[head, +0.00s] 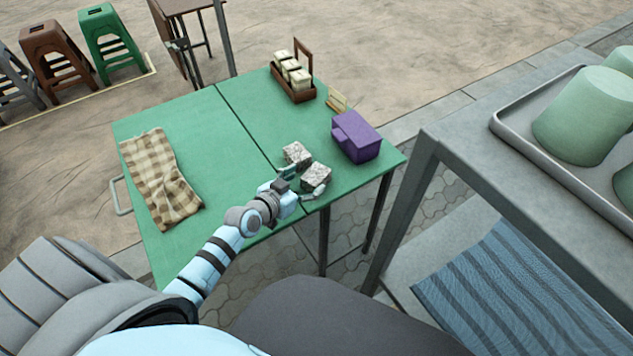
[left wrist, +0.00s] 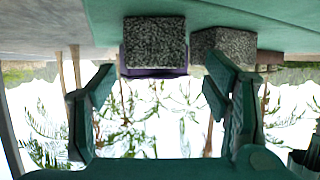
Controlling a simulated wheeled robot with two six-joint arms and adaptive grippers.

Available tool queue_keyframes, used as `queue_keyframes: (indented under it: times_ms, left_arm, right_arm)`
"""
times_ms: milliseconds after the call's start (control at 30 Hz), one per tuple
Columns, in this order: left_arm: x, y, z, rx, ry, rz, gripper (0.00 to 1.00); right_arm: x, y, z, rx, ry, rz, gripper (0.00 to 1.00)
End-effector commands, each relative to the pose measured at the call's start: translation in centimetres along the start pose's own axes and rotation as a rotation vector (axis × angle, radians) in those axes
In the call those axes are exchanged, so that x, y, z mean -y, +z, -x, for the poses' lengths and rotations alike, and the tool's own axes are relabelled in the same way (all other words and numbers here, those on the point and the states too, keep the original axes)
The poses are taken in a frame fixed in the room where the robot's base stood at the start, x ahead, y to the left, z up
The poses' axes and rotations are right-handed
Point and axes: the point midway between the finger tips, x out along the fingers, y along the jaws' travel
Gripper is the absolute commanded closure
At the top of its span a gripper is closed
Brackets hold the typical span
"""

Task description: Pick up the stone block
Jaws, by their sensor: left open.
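Two speckled grey stone blocks sit side by side on the green table: one at the left (head: 297,153), and one slightly nearer at the right (head: 316,176). My left gripper (head: 303,186) is open and empty at the near side of the blocks. In the left wrist view, which looks upside down, one block (left wrist: 155,42) lies ahead of the gap between the open fingers (left wrist: 162,88). The other block (left wrist: 222,44) is partly covered by the finger at the right. I see no finger touching a block for certain. My right gripper is not in view.
A purple box (head: 357,137) stands just behind the blocks. A wooden caddy with jars (head: 293,84) is at the table's far edge. A checked cloth (head: 160,182) lies at the left. The green table (head: 210,130) is clear between. A grey counter (head: 480,140) stands at right.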

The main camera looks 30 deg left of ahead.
Motion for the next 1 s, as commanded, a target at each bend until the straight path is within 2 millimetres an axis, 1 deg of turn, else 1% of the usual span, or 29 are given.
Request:
queue_keyframes:
  times_ms: [100,200,267,433,467,600,867,1000]
  left_arm:
    - [-0.5,0.1,-2.5,-0.002,0.001,0.002,0.3]
    - [-0.5,0.2,-4.1,-0.001,0.0,0.001,0.3]
    - [-0.5,0.1,-4.5,0.0,-0.001,0.002,0.3]
    - [-0.5,-0.1,-4.5,0.001,-0.001,0.0,0.3]
    - [-0.5,-0.1,-4.5,0.001,-0.001,0.0,0.33]
    - [-0.5,-0.1,-4.5,0.001,-0.001,0.0,0.56]
    - [-0.5,-0.1,-4.5,0.001,-0.001,0.0,0.97]
    - [-0.4,-0.2,-4.5,-0.002,-0.001,0.0,0.98]
  right_arm:
    - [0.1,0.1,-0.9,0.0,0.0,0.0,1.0]
    - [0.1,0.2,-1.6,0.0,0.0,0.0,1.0]
    - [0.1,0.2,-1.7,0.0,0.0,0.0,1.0]
    - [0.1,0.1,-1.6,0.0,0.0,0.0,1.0]
    - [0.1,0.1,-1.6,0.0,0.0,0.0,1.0]
    - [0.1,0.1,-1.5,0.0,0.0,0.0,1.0]
    - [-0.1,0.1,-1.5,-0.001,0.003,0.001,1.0]
    - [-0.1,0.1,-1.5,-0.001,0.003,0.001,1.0]
